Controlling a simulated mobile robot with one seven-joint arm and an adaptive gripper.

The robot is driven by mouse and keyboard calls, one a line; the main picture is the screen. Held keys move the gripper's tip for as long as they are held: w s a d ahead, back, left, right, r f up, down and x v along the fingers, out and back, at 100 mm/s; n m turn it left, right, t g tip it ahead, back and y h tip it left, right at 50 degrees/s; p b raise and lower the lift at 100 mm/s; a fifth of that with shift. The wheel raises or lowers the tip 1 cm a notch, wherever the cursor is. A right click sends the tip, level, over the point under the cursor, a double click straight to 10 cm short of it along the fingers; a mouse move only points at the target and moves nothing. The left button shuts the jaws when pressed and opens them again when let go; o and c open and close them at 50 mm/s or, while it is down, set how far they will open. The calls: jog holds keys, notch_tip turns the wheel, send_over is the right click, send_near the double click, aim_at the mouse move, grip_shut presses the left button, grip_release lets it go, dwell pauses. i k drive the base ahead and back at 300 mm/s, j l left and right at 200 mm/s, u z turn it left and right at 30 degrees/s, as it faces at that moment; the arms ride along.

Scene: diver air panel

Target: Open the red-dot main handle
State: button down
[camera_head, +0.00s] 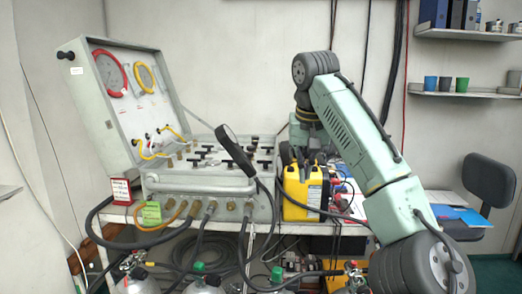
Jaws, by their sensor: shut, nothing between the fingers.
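The diver air panel (112,105) is a grey case with its lid raised, at the left of the head view. Several small black handles (208,148) stand on its lower deck. A red dot is too small to make out, so I cannot tell which is the main handle. My gripper (289,154) points down at the right end of the deck, beside the yellow box. It is small and dark here; its fingers are shut and empty. I cannot tell whether it touches a handle.
A black handset-like object (236,150) stands over the deck, left of my gripper. A yellow box (302,190) stands right of the panel. Hoses (200,240) and cylinders hang or stand below. A red-framed gauge (108,73) sits in the lid. Shelves (465,94) are at right.

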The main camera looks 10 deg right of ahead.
aim_at(265, 162)
jog(key=i, duration=1.5)
